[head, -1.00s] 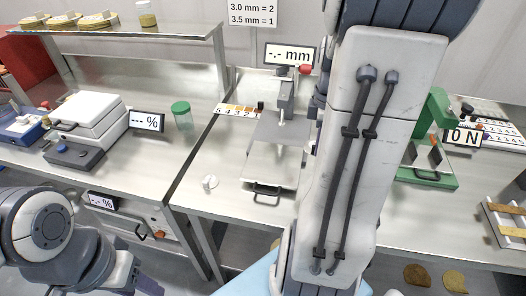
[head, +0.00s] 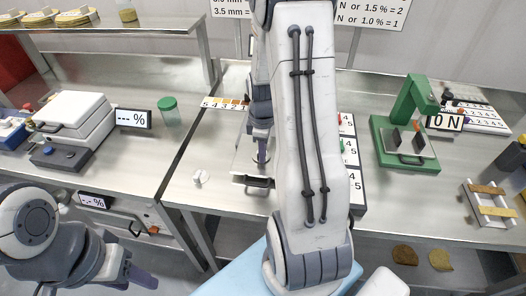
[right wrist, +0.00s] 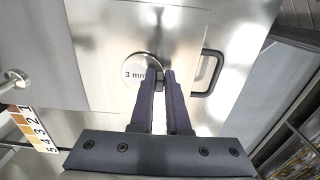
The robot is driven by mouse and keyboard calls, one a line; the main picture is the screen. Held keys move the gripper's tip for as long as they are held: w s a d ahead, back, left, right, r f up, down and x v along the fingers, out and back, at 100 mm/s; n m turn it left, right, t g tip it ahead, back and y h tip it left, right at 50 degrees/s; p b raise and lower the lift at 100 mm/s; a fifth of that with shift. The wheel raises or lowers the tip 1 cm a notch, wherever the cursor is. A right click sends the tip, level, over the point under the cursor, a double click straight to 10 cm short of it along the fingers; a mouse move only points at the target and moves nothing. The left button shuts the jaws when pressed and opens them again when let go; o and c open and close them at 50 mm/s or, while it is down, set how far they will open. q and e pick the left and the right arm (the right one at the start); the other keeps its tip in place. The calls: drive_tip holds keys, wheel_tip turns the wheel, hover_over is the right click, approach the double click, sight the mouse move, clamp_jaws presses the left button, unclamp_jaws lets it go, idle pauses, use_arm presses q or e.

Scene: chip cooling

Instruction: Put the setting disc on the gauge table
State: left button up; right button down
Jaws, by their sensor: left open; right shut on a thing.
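The setting disc, a bright round disc marked "3 mm" (right wrist: 138,72), shows in the right wrist view. My right gripper (right wrist: 160,76) is shut on its small dark knob. The disc is over the bright plate in front of the grey gauge table (right wrist: 50,55), close to a dark handle (right wrist: 208,73). I cannot tell its height. The gauge's spindle tip (right wrist: 14,79) stands at the left of that view. In the head view my right arm hides most of the gauge. My left gripper (head: 138,278) is open and low in front of the left bench.
A small white round piece (head: 200,177) lies on the bench left of the gauge. A numbered strip (head: 225,103) is behind it. A green press (head: 405,140) and a rack (head: 490,205) stand to the right. A green-lidded jar (head: 169,112) stands on the left bench.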

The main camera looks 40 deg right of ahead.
drive_tip(key=shift+f, duration=0.2)
drive_tip(key=c, duration=1.3)
unclamp_jaws()
drive_tip(key=shift+f, duration=0.1)
drive_tip(key=o, duration=0.4)
wheel_tip(320, 180, up, 12)
drive_tip(key=r, duration=0.1)
drive_tip(key=s+a, duration=0.1)
drive_tip(key=a, duration=1.6)
drive_tip(key=s+a+y, duration=0.1)
drive_tip(key=s+a, duration=1.2)
drive_tip(key=s, duration=0.2)
drive_tip(key=shift+s+a+m, duration=0.15)
drive_tip(key=shift+a+m, duration=0.25)
